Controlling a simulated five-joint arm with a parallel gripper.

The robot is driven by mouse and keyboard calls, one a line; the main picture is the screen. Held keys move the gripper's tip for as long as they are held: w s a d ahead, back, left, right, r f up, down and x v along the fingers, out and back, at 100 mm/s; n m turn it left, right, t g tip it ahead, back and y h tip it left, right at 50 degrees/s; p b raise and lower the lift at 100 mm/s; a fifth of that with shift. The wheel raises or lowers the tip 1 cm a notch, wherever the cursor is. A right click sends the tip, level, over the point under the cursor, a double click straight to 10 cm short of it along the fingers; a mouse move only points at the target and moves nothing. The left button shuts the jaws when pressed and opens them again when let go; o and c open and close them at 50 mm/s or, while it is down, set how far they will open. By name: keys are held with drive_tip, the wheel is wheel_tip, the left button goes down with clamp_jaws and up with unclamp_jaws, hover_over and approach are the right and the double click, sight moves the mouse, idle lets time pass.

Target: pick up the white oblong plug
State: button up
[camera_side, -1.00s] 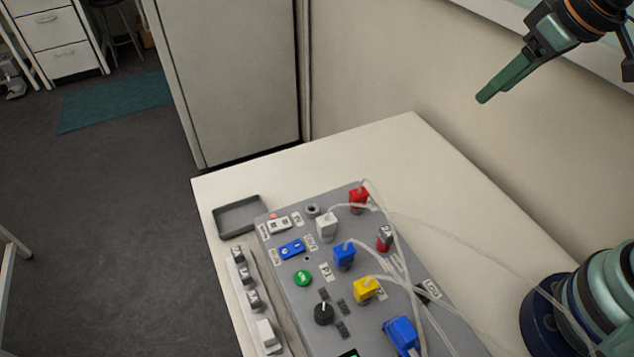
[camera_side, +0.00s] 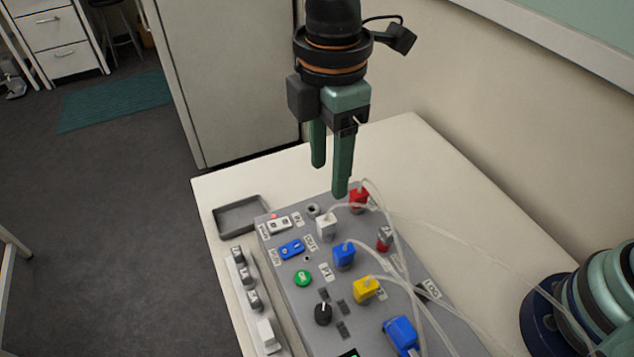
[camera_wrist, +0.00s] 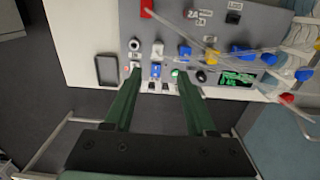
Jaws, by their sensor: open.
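A white block-shaped plug (camera_side: 326,229) stands upright on the grey panel (camera_side: 375,270), with a clear tube or cable at its top. It also shows in the wrist view (camera_wrist: 158,48). My gripper (camera_side: 329,180) points down, open and empty, above the far end of the panel. In the side view its fingertips appear above the white plug. In the wrist view the gripper (camera_wrist: 158,74) has its fingers either side of the plug's column, with the plug beyond the tips.
Red (camera_side: 358,199), blue (camera_side: 344,256) and yellow (camera_side: 366,290) plugs stand close by. Clear tubes arch over the panel's right side. A grey tray (camera_side: 240,217) lies at the table's left edge. The white table (camera_side: 440,190) is bare behind the panel.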

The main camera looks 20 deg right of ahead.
sight(327, 219)
drive_tip(key=f, duration=1.1)
drive_tip(key=shift+w+d, duration=0.1)
drive_tip(key=shift+w, duration=0.15)
clamp_jaws()
